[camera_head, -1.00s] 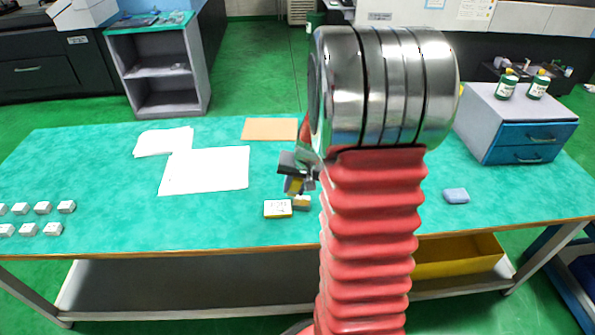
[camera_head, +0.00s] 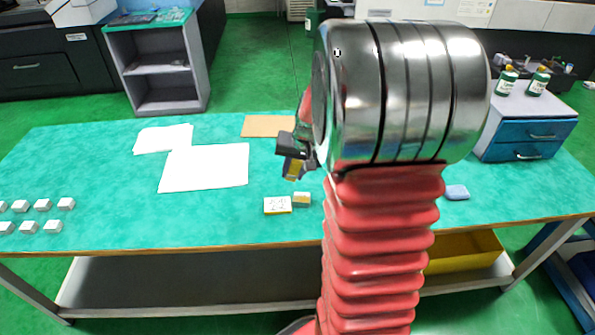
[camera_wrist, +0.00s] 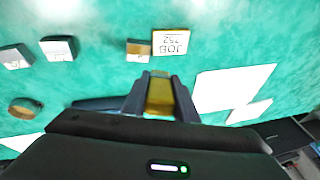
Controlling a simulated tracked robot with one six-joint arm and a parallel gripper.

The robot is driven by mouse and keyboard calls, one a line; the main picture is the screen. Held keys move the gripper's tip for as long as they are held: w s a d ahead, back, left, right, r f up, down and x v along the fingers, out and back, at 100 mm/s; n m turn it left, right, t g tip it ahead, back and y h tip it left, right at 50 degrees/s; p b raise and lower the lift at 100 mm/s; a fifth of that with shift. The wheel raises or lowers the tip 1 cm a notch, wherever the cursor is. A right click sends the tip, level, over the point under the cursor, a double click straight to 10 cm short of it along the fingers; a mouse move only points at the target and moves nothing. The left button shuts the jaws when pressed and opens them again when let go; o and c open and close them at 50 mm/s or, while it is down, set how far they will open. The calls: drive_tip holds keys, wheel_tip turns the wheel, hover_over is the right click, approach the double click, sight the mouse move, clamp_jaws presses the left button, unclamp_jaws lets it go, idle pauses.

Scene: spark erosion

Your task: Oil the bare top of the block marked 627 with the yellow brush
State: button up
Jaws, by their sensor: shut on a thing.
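My gripper (camera_head: 293,160) is shut on a yellow thing, which looks like the yellow brush (camera_head: 292,169); the wrist view shows it between the fingers (camera_wrist: 159,97). It is held above the table, apart from the blocks. A small block with a tan top (camera_wrist: 138,45) sits beside a yellow-edged job card (camera_wrist: 171,42); in the head view the block (camera_head: 301,199) is right of the card (camera_head: 277,205). I cannot read 627 on any block.
A round brown-topped thing (camera_wrist: 25,108) lies left in the wrist view. White sheets (camera_head: 205,168) and a tan board (camera_head: 269,126) lie on the table. Several white blocks (camera_head: 66,204) stand far left. A blue sponge-like piece (camera_head: 457,192) and a drawer unit (camera_head: 520,140) are right.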

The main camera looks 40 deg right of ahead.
idle(0.4)
drive_tip(key=shift+f, duration=0.55)
drive_tip(key=shift+a+r, duration=0.1)
drive_tip(key=shift+r, duration=0.05)
